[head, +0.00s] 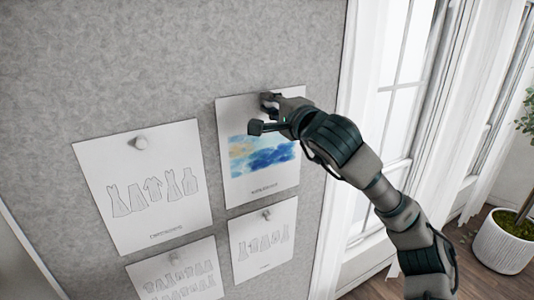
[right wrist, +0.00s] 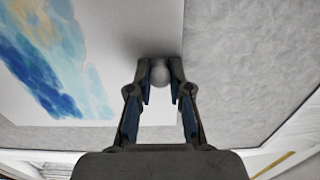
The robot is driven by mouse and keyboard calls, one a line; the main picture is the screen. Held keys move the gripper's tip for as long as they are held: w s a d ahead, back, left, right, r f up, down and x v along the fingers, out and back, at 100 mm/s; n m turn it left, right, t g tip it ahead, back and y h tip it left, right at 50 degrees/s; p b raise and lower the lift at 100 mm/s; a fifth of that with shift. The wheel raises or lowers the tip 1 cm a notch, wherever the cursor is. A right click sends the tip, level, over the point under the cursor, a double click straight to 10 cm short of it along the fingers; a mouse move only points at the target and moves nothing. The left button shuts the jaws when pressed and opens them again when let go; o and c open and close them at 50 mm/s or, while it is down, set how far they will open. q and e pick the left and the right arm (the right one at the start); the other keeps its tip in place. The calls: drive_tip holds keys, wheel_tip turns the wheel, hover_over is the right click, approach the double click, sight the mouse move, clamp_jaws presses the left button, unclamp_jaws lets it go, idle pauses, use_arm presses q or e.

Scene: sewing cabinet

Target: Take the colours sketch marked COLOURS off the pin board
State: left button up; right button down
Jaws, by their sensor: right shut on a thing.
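The colours sketch (head: 260,172) hangs at the upper right of the group of sheets on the grey pin board (head: 200,60). It bears a blue and yellow watercolour patch and a small caption too blurred to read. In the right wrist view the sketch (right wrist: 120,40) lies flat at the left. My right gripper (head: 268,102) is at the sketch's top edge. In the right wrist view its fingers (right wrist: 160,74) are closed around a pale round pin (right wrist: 159,73). In the head view the gripper hides this pin. My left gripper is not in view.
Three other sheets with clothing drawings hang on the board: a large one at the left (head: 142,190), one below the colours sketch (head: 263,243), and one at the bottom (head: 175,275). Windows (head: 405,70) and a potted plant (head: 502,245) are at the right.

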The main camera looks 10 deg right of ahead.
drive_tip(key=shift+f, duration=0.2)
drive_tip(key=shift+s, duration=0.2)
drive_tip(key=shift+b+v, duration=0.7)
drive_tip(key=shift+v, duration=0.25)
drive_tip(key=shift+s+d+r, duration=0.1)
drive_tip(key=shift+s+r, duration=0.05)
drive_tip(key=shift+s, duration=0.1)
